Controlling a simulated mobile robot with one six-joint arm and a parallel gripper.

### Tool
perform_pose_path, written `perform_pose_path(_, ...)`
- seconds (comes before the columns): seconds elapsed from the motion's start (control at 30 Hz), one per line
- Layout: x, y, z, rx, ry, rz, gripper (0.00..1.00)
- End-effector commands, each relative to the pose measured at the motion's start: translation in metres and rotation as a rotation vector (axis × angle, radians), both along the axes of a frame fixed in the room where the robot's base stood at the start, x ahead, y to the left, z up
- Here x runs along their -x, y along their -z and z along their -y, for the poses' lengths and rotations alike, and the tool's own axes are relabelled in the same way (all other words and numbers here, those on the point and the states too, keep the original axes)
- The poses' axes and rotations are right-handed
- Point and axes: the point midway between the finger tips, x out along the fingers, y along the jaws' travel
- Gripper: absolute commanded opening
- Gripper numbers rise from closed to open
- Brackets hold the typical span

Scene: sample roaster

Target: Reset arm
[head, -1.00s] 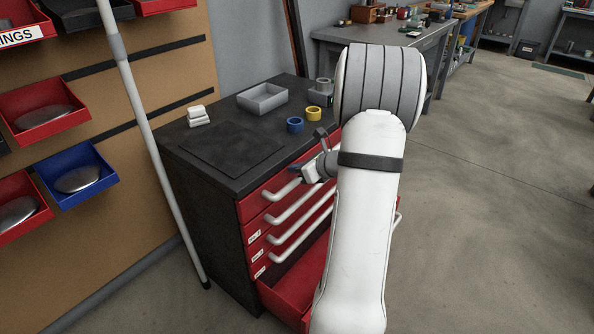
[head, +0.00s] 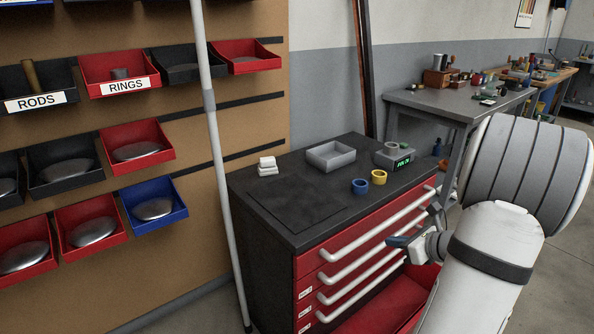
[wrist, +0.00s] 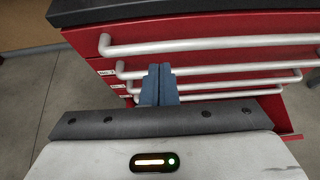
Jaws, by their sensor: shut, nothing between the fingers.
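My gripper (head: 398,241) is in front of the red drawer cabinet (head: 312,264), close to the drawer handles. In the wrist view the two blue-grey fingers of my gripper (wrist: 159,72) are together with nothing between them. They point at the red drawer fronts and overlap the silver handles in the picture; I cannot tell whether they touch. My white arm covers the right part of the cabinet in the head view. The bottom red drawer (head: 385,305) stands pulled out.
On the black cabinet top are a grey tray (head: 331,156), a blue ring (head: 360,187), a yellow ring (head: 379,177), a grey device (head: 396,159) and white blocks (head: 267,166). A pale pole (head: 214,150) stands left. Bins hang on the wall, including one labelled RINGS (head: 127,87).

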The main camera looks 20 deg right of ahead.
Motion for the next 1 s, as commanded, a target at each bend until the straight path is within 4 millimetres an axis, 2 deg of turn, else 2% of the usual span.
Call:
perform_pose_path(0.13, -0.002, -0.008, -0.009, 0.020, -0.034, -0.002, 0.00)
perform_pose_path(0.23, -0.007, -0.032, -0.041, 0.099, -0.160, -0.012, 0.00)
perform_pose_path(0.27, -0.007, -0.042, -0.055, 0.136, -0.220, -0.017, 0.00)
perform_pose_path(0.33, -0.006, -0.070, -0.097, 0.251, -0.399, -0.024, 0.00)
perform_pose_path(0.43, 0.007, -0.110, -0.159, 0.450, -0.706, -0.022, 0.00)
perform_pose_path(0.5, 0.022, -0.134, -0.196, 0.592, -0.920, -0.008, 0.00)
perform_pose_path(0.63, 0.056, -0.177, -0.247, 0.863, -1.306, 0.037, 0.00)
perform_pose_path(0.7, 0.076, -0.200, -0.266, 1.012, -1.509, 0.074, 0.00)
perform_pose_path(0.8, 0.101, -0.231, -0.283, 1.226, -1.780, 0.135, 0.00)
perform_pose_path(1.0, 0.132, -0.275, -0.294, 1.564, -2.167, 0.243, 0.00)
